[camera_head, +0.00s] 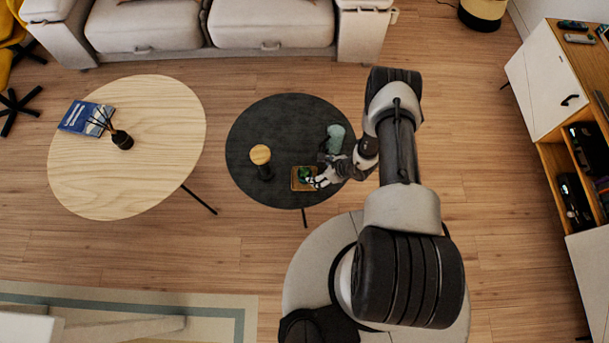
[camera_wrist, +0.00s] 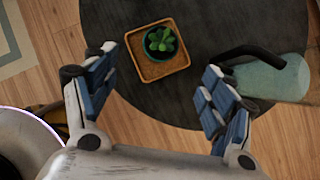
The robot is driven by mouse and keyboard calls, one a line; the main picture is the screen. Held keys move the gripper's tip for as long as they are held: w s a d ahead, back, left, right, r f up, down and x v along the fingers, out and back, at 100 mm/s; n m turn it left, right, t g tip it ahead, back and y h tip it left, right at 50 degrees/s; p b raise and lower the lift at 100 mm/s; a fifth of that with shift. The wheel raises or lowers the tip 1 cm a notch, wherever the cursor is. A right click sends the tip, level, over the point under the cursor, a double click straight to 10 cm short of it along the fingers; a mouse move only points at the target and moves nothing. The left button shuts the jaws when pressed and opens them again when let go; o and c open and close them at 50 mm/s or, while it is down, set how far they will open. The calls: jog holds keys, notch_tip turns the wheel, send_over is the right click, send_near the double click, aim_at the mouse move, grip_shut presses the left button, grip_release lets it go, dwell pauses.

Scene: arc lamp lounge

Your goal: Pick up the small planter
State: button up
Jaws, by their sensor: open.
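The small planter (camera_wrist: 160,43) is a dark round pot with a green succulent. It stands on a square tan tray (camera_wrist: 145,73) on the dark round table (camera_head: 255,119). In the head view the planter (camera_head: 304,174) shows small, near the table's front right edge. My gripper (camera_wrist: 158,77) is open and empty in the wrist view. Its two blue-padded fingers are spread, with the planter beyond the gap between them. In the head view my gripper (camera_head: 318,181) is just right of the planter and partly overlaps the tray. I cannot tell whether it touches the tray.
A teal pitcher with a dark handle (camera_wrist: 275,78) stands close to my right finger. A dark object with a round wooden top (camera_head: 261,155) stands left of the tray. A light wooden table (camera_head: 160,130) with a blue book (camera_head: 75,117) is at left. A sofa (camera_head: 265,25) is behind.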

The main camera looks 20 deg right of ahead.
aim_at(308, 173)
jog(key=b+x, duration=0.3)
jog(key=x, duration=0.6)
jog(key=shift+f, duration=0.1)
jog(key=b+x, duration=0.3)
jog(key=x, duration=0.2)
jog(key=shift+d+f+b, duration=0.15)
jog(key=shift+f+b, duration=0.05)
jog(key=shift+b, duration=0.2)
jog(key=c, duration=1.3)
jog(key=shift+r, duration=0.15)
jog(key=shift+c, duration=0.2)
